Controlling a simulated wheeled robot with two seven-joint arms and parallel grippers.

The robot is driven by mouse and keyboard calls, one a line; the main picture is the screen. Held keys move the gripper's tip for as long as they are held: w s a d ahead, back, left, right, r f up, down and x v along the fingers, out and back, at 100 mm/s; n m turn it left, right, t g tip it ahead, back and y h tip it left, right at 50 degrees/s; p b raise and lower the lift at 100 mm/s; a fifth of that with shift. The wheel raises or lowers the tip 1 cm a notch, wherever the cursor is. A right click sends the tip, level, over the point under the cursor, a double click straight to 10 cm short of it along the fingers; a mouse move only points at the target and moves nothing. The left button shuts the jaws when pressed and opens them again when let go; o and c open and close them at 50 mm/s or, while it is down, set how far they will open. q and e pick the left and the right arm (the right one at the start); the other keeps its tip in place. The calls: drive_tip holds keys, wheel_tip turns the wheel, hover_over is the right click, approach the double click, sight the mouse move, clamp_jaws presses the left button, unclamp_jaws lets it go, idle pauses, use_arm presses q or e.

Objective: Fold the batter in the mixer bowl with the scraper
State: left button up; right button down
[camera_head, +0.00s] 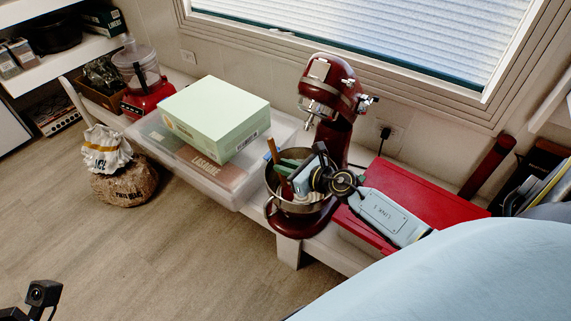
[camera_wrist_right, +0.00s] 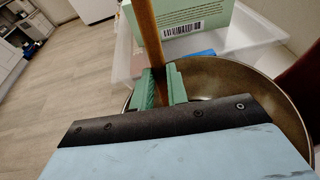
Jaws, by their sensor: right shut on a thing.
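The red stand mixer (camera_head: 331,97) stands on the low bench with its head tilted up. Its metal mixer bowl (camera_head: 278,188) sits below; its inner wall shows in the right wrist view (camera_wrist_right: 285,97). My right gripper (camera_head: 288,163) is over the bowl, its green fingers shut on the scraper's wooden handle (camera_wrist_right: 147,30). The handle stands up, slightly tilted, and shows in the head view (camera_head: 272,149). The scraper's lower end and any batter are hidden behind the gripper. My left gripper's fingers are not seen; only a dark part of mine shows at lower left.
A red food processor (camera_head: 142,85) stands farther left. Sacks (camera_head: 123,186) sit on the open floor.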

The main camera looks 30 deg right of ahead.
drive_tip(key=d, duration=0.1)
drive_tip(key=s+d, duration=0.1)
drive_tip(key=d, duration=0.1)
drive_tip(key=s+d, duration=0.1)
drive_tip(key=d, duration=0.1)
drive_tip(key=shift+s, duration=0.15)
idle(0.4)
drive_tip(key=shift+w+d, duration=0.6)
drive_tip(key=shift+d, duration=0.05)
drive_tip(key=shift+w, duration=0.1)
drive_tip(key=shift+w+d, duration=0.1)
drive_tip(key=shift+w, duration=0.7)
